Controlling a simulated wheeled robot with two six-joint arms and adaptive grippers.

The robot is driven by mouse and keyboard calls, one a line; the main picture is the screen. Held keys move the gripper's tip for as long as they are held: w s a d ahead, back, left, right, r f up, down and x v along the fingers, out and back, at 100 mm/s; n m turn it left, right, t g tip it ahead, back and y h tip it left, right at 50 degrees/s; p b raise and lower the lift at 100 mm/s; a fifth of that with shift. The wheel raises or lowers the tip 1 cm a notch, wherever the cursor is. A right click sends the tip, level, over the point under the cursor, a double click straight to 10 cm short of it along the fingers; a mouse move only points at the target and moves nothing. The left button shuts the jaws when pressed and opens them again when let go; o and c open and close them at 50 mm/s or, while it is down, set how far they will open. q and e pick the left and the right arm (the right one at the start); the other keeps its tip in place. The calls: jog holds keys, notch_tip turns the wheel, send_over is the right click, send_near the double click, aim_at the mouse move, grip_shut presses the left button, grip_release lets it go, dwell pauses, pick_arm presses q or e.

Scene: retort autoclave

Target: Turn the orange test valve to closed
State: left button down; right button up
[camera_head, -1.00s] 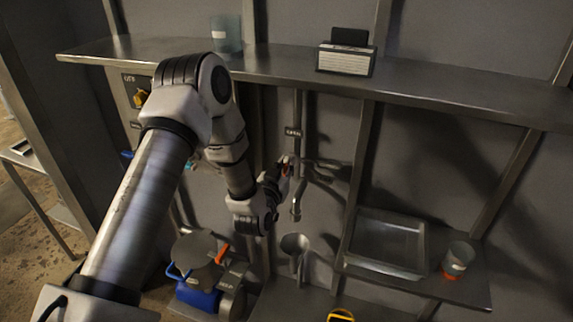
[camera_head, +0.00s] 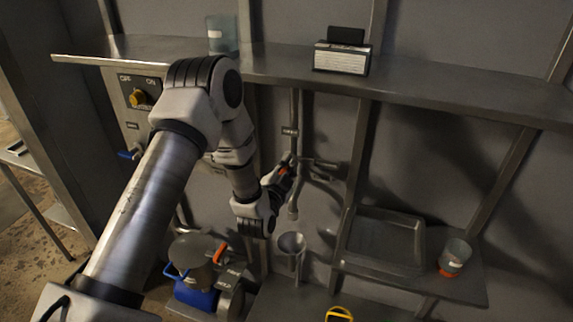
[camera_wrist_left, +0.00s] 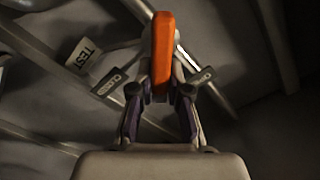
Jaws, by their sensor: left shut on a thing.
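The orange test valve handle (camera_wrist_left: 163,50) stands upright in the middle of the left wrist view, between the fingers of my left gripper (camera_wrist_left: 160,92). The gripper is shut on it. A TEST tag (camera_wrist_left: 80,55) and a CLOSED tag (camera_wrist_left: 109,82) show to the left of the handle, and another small tag (camera_wrist_left: 201,78) to its right. In the head view the left gripper (camera_head: 285,172) is at the pipe on the back wall, and only a little orange shows between its fingers. My right gripper is not in view.
A shelf (camera_head: 430,92) runs above the pipes with a labelled box (camera_head: 342,57) on it. A funnel (camera_head: 292,243) stands below the pipe outlet. A metal tray (camera_head: 385,240) and a cup (camera_head: 454,258) are at the right. A pot with an orange handle (camera_head: 221,254) stands below my arm.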

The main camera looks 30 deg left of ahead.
pick_arm(q)
jog(key=m, duration=0.4)
jog(key=shift+d+f+m+p, duration=0.25)
jog(key=shift+f+m+p, duration=0.05)
jog(key=shift+f, duration=0.05)
jog(key=shift+f+m+p, duration=0.2)
jog(key=shift+m, duration=0.9)
jog(key=shift+f+m+p, duration=0.15)
jog(key=shift+f+m, duration=0.05)
jog(key=shift+m, duration=0.9)
jog(key=c, duration=1.1)
grip_release()
jog(key=shift+d, duration=0.1)
jog(key=v, duration=1.2)
